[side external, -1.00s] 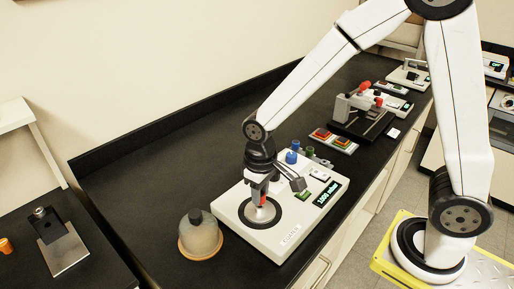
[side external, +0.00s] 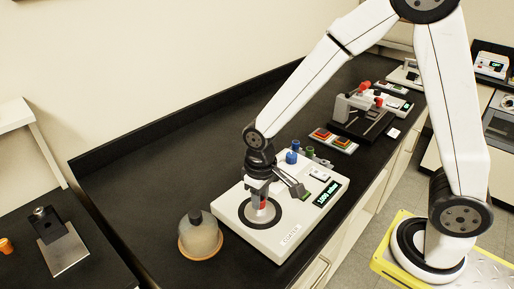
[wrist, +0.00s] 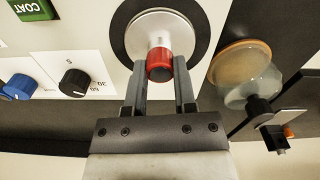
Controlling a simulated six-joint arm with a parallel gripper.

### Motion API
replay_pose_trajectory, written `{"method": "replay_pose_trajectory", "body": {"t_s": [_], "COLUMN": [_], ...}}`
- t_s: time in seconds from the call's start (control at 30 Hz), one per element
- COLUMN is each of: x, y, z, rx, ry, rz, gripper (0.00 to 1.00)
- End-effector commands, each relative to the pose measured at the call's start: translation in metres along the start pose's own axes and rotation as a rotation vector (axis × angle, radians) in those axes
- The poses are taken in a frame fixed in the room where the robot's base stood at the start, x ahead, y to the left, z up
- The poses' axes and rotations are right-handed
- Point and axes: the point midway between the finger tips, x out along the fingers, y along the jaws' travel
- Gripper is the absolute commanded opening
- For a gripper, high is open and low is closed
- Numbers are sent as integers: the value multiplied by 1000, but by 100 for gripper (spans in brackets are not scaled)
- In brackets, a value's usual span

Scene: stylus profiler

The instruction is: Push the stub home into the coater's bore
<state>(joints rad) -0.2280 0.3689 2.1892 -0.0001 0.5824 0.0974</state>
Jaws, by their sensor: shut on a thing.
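The coater (side external: 236,213) is a white box on the black bench, with a black ring and a pale round plate (side external: 255,217) on top. The stub (wrist: 159,65) is red, with a pale end toward the plate. My gripper (wrist: 160,75) is shut on the stub, one finger on each side. In the side view the red stub (side external: 262,205) shows below the fingers, upright over the plate. The bore is hidden under the stub, so I cannot tell how deep it sits.
A glass dome with a dark knob (side external: 196,214) on an orange base stands left of the coater. Blue (wrist: 20,87) and black (wrist: 75,82) knobs and a green COAT button (wrist: 33,8) are on the coater panel.

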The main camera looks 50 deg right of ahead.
Motion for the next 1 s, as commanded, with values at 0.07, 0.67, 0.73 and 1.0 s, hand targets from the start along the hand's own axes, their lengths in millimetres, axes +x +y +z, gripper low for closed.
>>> {"method": "replay_pose_trajectory", "body": {"t_s": [0.07, 0.67, 0.73, 1.0], "x": [1, 0, 0, -2], "y": [0, 0, 0, 0], "z": [1, 0, 0, 0], "rx": [0, 0, 0, 0], "ry": [-2, -1, -1, 0], "rz": [0, 0, 0, 0], "gripper": [0, 69, 69, 69]}}
